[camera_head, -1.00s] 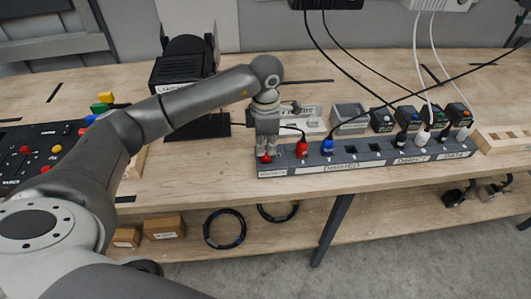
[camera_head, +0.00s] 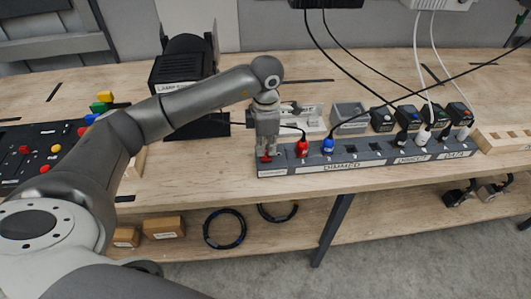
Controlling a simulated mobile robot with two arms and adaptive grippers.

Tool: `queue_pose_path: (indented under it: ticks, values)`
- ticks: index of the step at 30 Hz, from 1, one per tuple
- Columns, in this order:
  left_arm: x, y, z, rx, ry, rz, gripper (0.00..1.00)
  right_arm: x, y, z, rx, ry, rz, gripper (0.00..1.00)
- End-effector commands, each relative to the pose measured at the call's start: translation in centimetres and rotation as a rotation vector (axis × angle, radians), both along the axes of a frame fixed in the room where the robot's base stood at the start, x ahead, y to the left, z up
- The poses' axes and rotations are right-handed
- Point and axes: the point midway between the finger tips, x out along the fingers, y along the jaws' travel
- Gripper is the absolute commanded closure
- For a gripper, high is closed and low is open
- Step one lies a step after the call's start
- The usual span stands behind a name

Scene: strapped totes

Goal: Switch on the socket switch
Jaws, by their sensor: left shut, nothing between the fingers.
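A long dark grey socket strip (camera_head: 350,158) lies along the front part of the wooden workbench. A red switch (camera_head: 266,159) sits at its left end. My left gripper (camera_head: 267,156) points down over that end, with its fingertips at the switch and partly hiding it. It is shut with nothing in it. I cannot tell whether the fingertips touch the switch, or which way the switch is set. My right gripper is not in view.
A red plug (camera_head: 302,149) and a blue plug (camera_head: 328,146) stand in the strip right of my gripper. Black and white plugs with hanging cables fill its right part. A black control panel (camera_head: 40,157) lies at the left, and a black device (camera_head: 184,62) stands behind my arm.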

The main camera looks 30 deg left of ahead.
Motion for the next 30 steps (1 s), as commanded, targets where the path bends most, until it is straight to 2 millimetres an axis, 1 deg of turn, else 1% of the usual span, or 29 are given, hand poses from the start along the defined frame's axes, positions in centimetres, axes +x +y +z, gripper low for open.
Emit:
queue_pose_path:
  ticks: [30]
  values:
    - [0.0, 0.0, -1.6, 0.000, 0.000, 0.001, 1.00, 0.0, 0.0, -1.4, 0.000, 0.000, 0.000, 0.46]
